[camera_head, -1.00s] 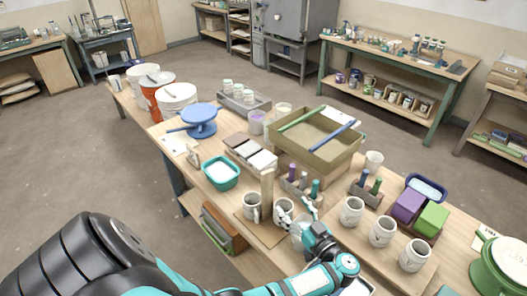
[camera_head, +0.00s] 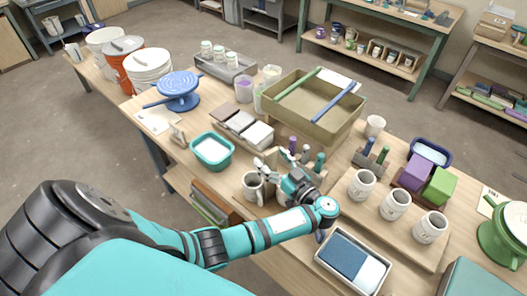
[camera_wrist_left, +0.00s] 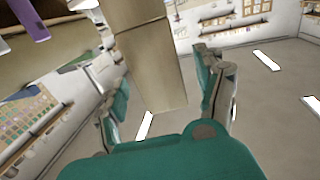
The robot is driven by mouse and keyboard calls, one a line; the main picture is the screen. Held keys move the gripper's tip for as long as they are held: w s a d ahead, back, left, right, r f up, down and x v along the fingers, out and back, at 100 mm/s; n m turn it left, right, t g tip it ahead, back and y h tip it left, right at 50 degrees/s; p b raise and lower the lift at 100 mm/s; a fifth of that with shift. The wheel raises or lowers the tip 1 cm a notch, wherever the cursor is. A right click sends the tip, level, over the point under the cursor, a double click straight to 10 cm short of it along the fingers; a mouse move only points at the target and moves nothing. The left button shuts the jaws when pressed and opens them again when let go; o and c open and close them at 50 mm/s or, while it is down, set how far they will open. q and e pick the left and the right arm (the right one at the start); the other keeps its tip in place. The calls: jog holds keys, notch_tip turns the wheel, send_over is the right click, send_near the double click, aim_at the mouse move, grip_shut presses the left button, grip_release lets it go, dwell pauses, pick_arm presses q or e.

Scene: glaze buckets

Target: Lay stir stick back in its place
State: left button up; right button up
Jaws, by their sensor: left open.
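Long thin sticks are in the head view: a green stick (camera_head: 297,83) and a blue stick (camera_head: 338,102) lie across the rim of an olive tub (camera_head: 300,120). I cannot tell which is the stir stick. My left gripper (camera_head: 266,164) is open beside the mug (camera_head: 252,187) and the tool holder. In the left wrist view a pale wooden block-like piece (camera_wrist_left: 150,60) shows between the open fingers, apparently not gripped. In the head view it is mostly hidden by the gripper. My right gripper is out of view.
A tool holder with purple and green handles (camera_head: 306,155) stands just behind the gripper. A teal basin (camera_head: 212,150) is to the left, several mugs (camera_head: 395,205) to the right. A tray with a blue pad (camera_head: 348,258) lies in front. Buckets (camera_head: 150,70) stand at far left.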

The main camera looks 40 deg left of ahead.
pick_arm(q)
jog(key=shift+s+d+r, duration=0.1)
jog(key=shift+d+r, duration=0.15)
jog(key=shift+d, duration=0.2)
jog(key=shift+s+d+r, duration=0.1)
jog(key=shift+d, duration=0.35)
jog(key=c, duration=0.6)
jog(key=shift+a, duration=0.15)
jog(key=c, duration=0.3)
jog(key=shift+a, duration=0.1)
jog(key=shift+c, duration=1)
grip_shut()
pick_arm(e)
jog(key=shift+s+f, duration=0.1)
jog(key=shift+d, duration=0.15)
